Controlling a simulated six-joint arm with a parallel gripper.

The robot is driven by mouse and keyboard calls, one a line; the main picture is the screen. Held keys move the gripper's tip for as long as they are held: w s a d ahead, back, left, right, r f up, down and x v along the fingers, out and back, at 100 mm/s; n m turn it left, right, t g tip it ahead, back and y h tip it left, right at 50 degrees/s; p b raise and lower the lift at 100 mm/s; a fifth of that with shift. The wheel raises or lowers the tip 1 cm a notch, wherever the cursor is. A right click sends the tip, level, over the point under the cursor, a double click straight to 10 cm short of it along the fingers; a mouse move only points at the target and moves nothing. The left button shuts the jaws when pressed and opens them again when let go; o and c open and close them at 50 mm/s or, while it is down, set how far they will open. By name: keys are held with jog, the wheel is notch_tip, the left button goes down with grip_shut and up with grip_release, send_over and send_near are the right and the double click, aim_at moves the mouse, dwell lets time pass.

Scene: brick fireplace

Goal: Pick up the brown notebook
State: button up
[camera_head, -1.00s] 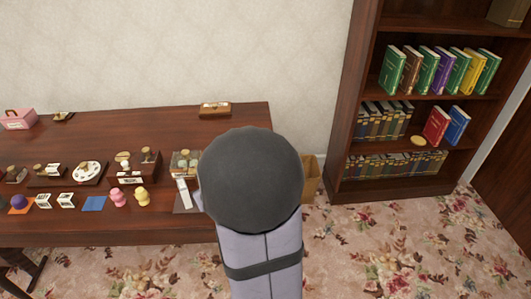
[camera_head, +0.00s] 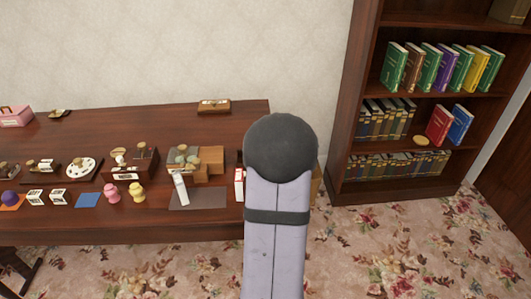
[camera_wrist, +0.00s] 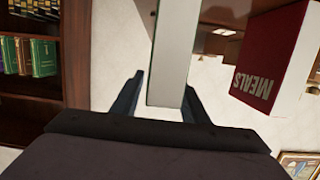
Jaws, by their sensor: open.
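A brown book (camera_head: 412,68) stands upright between green books on the upper shelf of the bookcase at the right of the head view; it is the only brown spine that I can make out in that row. My gripper is hidden behind my arm in the head view. In the wrist view my gripper (camera_wrist: 162,95) is open, with two dark fingers apart. A pale slab (camera_wrist: 172,60) with a greenish side edge shows between and beyond the fingers. I cannot tell what it is or whether it touches them.
The bookcase (camera_head: 350,100) stands right of the table (camera_head: 130,230). Small items, a brown block (camera_head: 211,160) and a red-and-white box (camera_head: 239,184) are on the table. Flowered carpet is clear in front.

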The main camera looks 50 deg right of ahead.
jog(key=shift+w+d, duration=0.45)
jog(key=shift+w, duration=0.15)
jog(key=shift+p+x, duration=0.45)
jog(key=shift+x, duration=1.65)
jog(key=shift+w+r, duration=0.1)
jog(key=shift+r, duration=0.05)
jog(key=shift+a, duration=0.1)
grip_shut()
jog(key=shift+r, duration=0.1)
notch_tip(320, 180, up, 10)
jog(key=shift+p, duration=0.3)
